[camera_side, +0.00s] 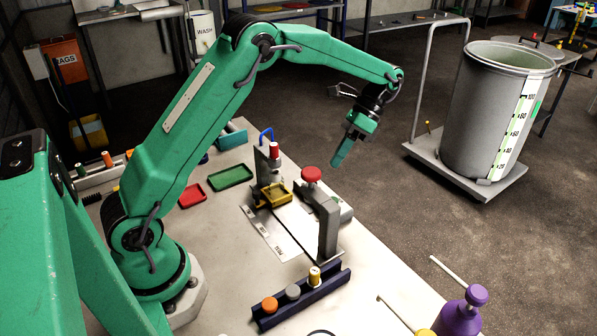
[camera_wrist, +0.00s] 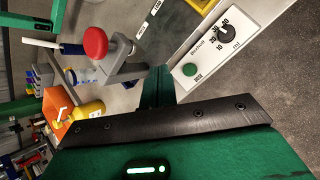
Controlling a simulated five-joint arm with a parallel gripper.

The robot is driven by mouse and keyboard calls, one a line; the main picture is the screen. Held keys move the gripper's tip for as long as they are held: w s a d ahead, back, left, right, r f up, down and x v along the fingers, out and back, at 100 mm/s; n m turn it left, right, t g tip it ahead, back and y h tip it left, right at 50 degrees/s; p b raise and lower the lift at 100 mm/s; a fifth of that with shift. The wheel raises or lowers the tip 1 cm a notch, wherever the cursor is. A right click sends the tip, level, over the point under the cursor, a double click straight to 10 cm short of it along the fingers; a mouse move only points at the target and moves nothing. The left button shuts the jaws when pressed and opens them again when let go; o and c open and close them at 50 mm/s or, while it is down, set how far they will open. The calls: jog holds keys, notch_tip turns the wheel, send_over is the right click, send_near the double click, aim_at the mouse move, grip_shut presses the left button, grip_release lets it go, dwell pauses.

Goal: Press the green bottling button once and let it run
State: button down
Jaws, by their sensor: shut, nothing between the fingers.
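The green button (camera_wrist: 190,69) shows in the wrist view on a white panel (camera_wrist: 212,52), below a black dial marked in ml. I cannot make out the button in the side view. My gripper (camera_side: 338,160) is shut and empty, pointing down above the bench near the red-knobbed post. In the wrist view my gripper's green fingertips (camera_wrist: 157,86) lie just left of the button in the picture. They look apart from it, though the exact gap is hard to tell.
A grey post with a red knob (camera_side: 311,174) stands close by the gripper; the knob also shows in the wrist view (camera_wrist: 95,41). A yellow tray (camera_side: 277,194) sits behind it. A dark blue rack (camera_side: 301,297) with capped vials stands in front. A large grey barrel (camera_side: 490,110) stands beyond the bench.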

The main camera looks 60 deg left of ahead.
aim_at(336, 198)
jog(key=shift+f, duration=4.3)
jog(key=shift+d+f, duration=0.1)
jog(key=shift+f, duration=0.85)
jog(key=shift+r, duration=0.95)
dwell(0.3)
jog(key=shift+r, duration=2.5)
